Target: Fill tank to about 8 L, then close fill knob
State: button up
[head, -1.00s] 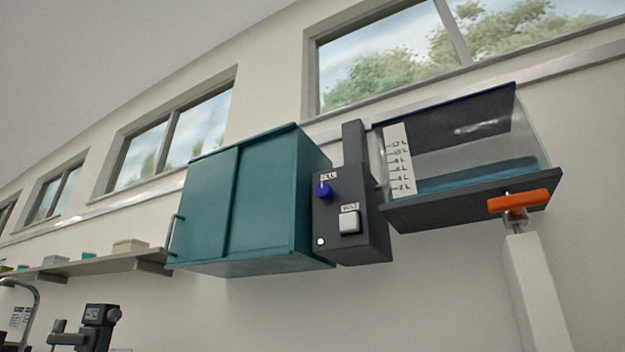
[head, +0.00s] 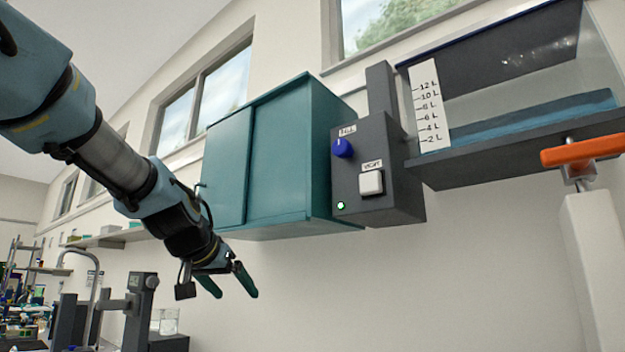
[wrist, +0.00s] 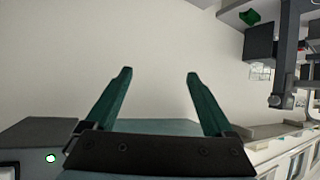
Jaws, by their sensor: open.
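The clear-fronted tank (head: 520,165) hangs at the upper right in the head view. Its white scale (head: 430,105) reads from 2 L to 12 L. Blue water (head: 530,117) lies low in it, around the 2 to 4 L marks. The blue fill knob (head: 342,148) is on the grey control box (head: 400,190), left of the tank, with a white pointer line. My gripper (head: 233,287) is open and empty, below and left of the box and apart from the knob. Its two green fingers also show in the wrist view (wrist: 158,74), with nothing between them.
A white button (head: 371,183) and a lit green lamp (head: 340,205) are below the knob. A teal cabinet (head: 275,150) adjoins the box on the left. An orange handle (head: 583,152) tops a white post (head: 600,260) at right. The wall below the box is clear.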

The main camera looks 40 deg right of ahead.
jog(key=s+d+r+m+g+h+p, duration=0.15)
jog(key=s+d+r, duration=0.25)
jog(key=r, duration=0.5)
jog(key=s+d+r+m+t+h+p, duration=0.1)
jog(key=s+d+r+m+h, duration=0.2)
jog(key=r, duration=0.7)
jog(key=g+h, duration=0.2)
jog(key=h, duration=0.2)
send_near(339, 146)
jog(key=shift+m+y, duration=0.25)
jog(key=shift+m, duration=0.1)
jog(key=x, duration=0.7)
jog(key=shift+d, duration=0.1)
jog(key=shift+w+d+r, duration=0.2)
jog(key=shift+w+d, duration=0.05)
jog(key=shift+d, duration=0.55)
jog(key=c, duration=1.3)
